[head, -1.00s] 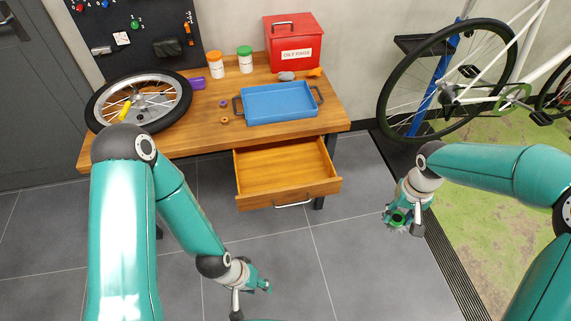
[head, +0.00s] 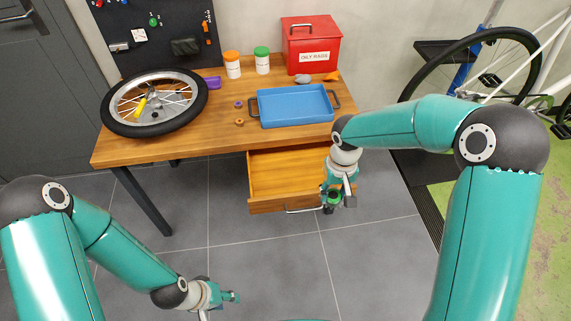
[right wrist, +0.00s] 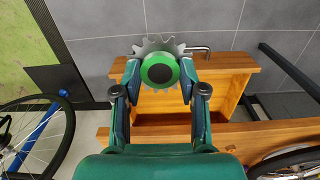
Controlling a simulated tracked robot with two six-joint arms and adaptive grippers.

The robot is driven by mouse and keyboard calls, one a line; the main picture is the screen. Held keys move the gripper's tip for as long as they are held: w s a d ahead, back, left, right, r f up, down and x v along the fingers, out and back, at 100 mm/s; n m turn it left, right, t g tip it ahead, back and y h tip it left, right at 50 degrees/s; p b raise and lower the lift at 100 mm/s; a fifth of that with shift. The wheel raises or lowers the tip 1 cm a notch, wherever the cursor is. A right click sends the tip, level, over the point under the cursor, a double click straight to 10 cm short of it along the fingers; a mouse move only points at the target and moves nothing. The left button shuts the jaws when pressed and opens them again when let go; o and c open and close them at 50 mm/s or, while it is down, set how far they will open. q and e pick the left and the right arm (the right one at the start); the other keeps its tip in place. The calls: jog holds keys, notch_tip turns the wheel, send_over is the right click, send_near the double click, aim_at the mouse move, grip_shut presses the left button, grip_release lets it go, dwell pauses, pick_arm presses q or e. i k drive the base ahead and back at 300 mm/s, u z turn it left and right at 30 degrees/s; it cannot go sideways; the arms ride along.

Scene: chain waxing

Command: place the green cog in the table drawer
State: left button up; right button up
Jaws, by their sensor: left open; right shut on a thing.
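The green cog (right wrist: 160,70) has a green hub with a dark centre and grey metal teeth. My right gripper (right wrist: 160,82) is shut on it, and in the right wrist view the cog shows over the front part of the drawer. In the head view the cog (head: 333,196) is small at the tip of my right gripper (head: 335,190), in front of the drawer's right part. The table drawer (head: 275,180) is pulled out and its visible inside is empty; my right arm hides its right side. My left gripper (head: 228,298) is open and empty, low over the floor.
The wooden table (head: 215,135) holds a bicycle wheel (head: 150,102), a blue tray (head: 297,105), two lidded jars and a red oily rags box (head: 311,45). A bicycle (head: 500,65) stands at the right. The floor before the drawer is clear.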

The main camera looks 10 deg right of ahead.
aim_at(295, 174)
jog(key=i, duration=0.95)
jog(key=z, duration=0.05)
